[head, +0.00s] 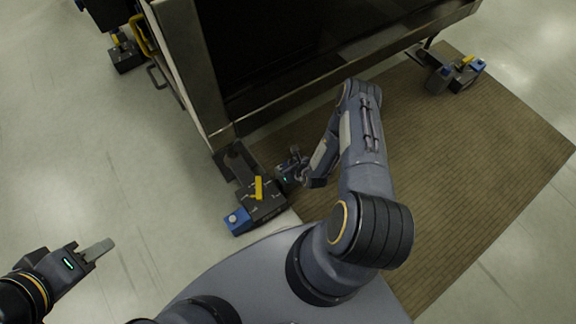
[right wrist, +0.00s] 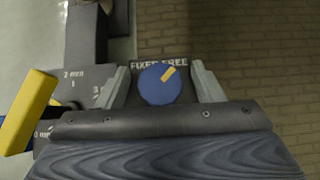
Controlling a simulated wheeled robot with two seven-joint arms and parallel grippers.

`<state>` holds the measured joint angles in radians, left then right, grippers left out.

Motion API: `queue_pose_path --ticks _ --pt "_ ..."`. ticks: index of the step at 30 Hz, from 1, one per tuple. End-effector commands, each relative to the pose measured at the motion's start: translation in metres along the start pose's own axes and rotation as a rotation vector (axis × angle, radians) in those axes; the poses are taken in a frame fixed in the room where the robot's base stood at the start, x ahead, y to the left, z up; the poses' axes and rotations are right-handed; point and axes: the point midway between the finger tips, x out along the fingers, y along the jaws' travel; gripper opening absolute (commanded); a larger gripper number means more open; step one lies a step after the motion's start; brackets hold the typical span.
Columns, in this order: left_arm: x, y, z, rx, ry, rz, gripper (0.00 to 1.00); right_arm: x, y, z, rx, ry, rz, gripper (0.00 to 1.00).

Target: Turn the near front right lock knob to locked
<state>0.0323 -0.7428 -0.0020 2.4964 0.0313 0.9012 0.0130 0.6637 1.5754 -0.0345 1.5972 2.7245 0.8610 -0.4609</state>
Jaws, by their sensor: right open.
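The near corner foot unit (head: 262,207) is dark, with a yellow lever (head: 258,188) and a blue knob (head: 237,220) on its left end. A second, round blue knob (right wrist: 158,88) with a yellow pointer shows in the right wrist view; in the head view my right gripper hides it. Its pointer slants up and right, towards the FREE side of the printed FIXED FREE label (right wrist: 158,64). My right gripper (head: 291,168) is open, its fingers on either side of this knob with small gaps. My left gripper (head: 97,250) is far left, over bare floor.
The unit sits at a corner of a large dark metal frame (head: 220,135). Similar units stand at the right (head: 455,72) and upper left (head: 123,52). A brown mat (head: 480,150) covers the right floor. The pale floor at left is clear.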

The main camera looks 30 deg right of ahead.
Motion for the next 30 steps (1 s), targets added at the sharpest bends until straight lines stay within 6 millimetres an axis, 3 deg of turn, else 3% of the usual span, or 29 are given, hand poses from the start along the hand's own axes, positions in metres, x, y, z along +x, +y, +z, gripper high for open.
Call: queue_pose_path --ticks 3,13,30 --pt "0.000 0.000 0.000 0.000 0.000 0.000 0.36 0.000 0.000 0.000 0.000 0.000 0.000 0.61" --pt "0.000 0.000 0.000 0.000 0.000 0.000 0.36 -0.001 0.000 0.000 0.000 0.000 0.000 0.18" --pt "0.011 -0.005 0.006 0.000 0.000 0.000 0.36 0.001 -0.002 -0.001 -0.135 -0.001 0.129 0.16"
